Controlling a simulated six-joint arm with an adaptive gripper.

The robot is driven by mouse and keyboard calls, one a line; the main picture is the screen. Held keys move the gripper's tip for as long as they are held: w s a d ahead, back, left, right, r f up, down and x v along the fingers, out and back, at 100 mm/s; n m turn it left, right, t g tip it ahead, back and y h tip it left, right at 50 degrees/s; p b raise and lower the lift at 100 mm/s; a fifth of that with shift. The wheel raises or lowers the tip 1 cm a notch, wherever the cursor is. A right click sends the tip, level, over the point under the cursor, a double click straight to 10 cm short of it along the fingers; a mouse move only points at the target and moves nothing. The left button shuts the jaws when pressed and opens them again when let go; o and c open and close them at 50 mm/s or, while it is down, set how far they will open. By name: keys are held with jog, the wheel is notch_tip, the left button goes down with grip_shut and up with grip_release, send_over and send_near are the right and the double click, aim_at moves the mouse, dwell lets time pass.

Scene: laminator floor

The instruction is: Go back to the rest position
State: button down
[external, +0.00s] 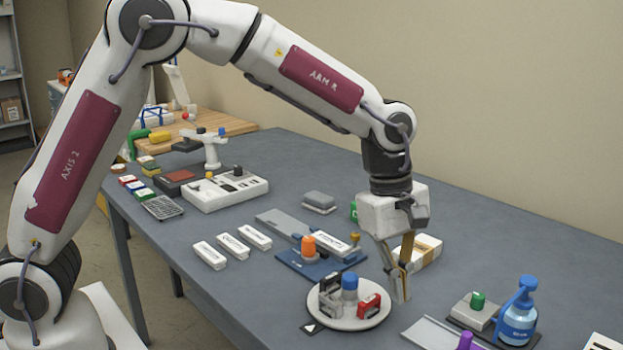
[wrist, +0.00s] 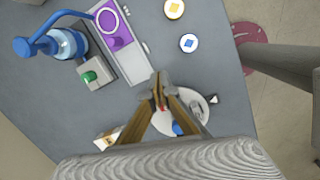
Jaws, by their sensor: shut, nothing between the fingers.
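My gripper (external: 403,272) is shut and empty. In the external view it points down beside the round white plate (external: 338,318), on its right side, with a white and tan box (external: 424,248) just behind. In the wrist view the closed fingertips (wrist: 159,92) show above the table, and the fingers partly cover the plate (wrist: 203,100). The plate carries a blue-topped piece (external: 349,283), a red piece (external: 369,305) and grey and dark pieces. I cannot tell how high the fingertips are above the table.
A blue pump bottle (external: 518,322) and a green-knobbed block (external: 475,309) stand to the right. A blue fixture with an orange knob (external: 308,246) and several white blocks (external: 232,246) lie left. A white tray unit (external: 222,190) stands farther back. The table's back right (external: 510,225) is clear.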

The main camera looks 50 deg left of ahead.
jog(key=s+a+r+m+t, duration=0.1)
jog(key=s+a+r+m, duration=0.3)
jog(key=s+a, duration=0.4)
jog(key=s+a+r+m+t+y, duration=0.1)
jog(key=s+a+r+m+t, duration=0.1)
jog(key=s+a+r+m, duration=0.3)
jog(key=s+a+r+m+t+y, duration=0.1)
jog(key=s+a+r+m, duration=0.3)
jog(key=s+a, duration=0.8)
jog(key=a+m+t, duration=0.1)
jog(key=a+m, duration=0.1)
jog(key=a, duration=0.1)
jog(key=shift+a+r, duration=0.2)
jog(key=shift+r, duration=0.15)
jog(key=shift+w+a+f, duration=0.1)
dwell(2.7)
